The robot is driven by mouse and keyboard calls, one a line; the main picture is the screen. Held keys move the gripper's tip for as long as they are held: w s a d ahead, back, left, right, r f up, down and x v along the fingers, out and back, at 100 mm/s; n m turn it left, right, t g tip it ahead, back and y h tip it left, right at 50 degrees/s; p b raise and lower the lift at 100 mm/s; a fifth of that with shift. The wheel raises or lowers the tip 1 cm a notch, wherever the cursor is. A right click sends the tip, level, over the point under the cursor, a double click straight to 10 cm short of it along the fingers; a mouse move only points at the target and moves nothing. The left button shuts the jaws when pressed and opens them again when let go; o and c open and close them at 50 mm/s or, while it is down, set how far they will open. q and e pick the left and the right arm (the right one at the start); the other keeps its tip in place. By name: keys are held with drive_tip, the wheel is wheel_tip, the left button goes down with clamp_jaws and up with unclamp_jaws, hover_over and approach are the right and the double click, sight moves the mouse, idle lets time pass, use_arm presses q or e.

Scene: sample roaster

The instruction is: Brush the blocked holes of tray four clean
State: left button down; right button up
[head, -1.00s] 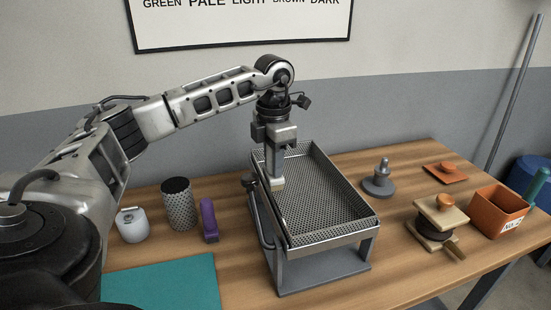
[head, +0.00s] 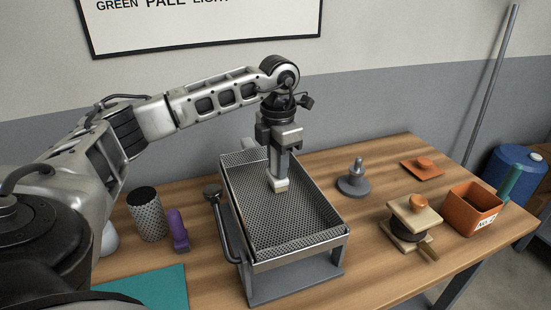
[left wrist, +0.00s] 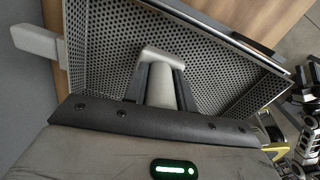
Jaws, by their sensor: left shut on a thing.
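The perforated metal tray (head: 296,228) sits tilted on a grey stand in the head view; its mesh floor fills much of the left wrist view (left wrist: 215,75). My left gripper (head: 279,170) points down over the tray's far half. It is shut on a pale-headed tool, seemingly the brush (head: 279,185). The brush head is at the mesh; I cannot tell if it touches. In the left wrist view a grey piece of it (left wrist: 162,58) sits between the dark fingers. Blocked holes cannot be made out. My right gripper is not in view.
A black lever (head: 222,220) stands along the tray's left side. A perforated cylinder (head: 147,214), a purple object (head: 177,230) and a teal mat (head: 150,287) lie left. A grey weight (head: 354,180), a wooden press (head: 412,222) and an orange bin (head: 473,208) stand right.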

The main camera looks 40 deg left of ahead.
use_arm(q)
drive_tip(key=r, duration=0.1)
drive_tip(key=r+p, duration=0.1)
drive_tip(key=r, duration=0.1)
drive_tip(key=shift+s+r, duration=0.2)
drive_tip(key=shift+r, duration=0.1)
wheel_tip(320, 180, up, 2)
drive_tip(key=shift+r+p, duration=0.1)
drive_tip(key=shift+p, duration=0.5)
drive_tip(key=shift+r, duration=1.15)
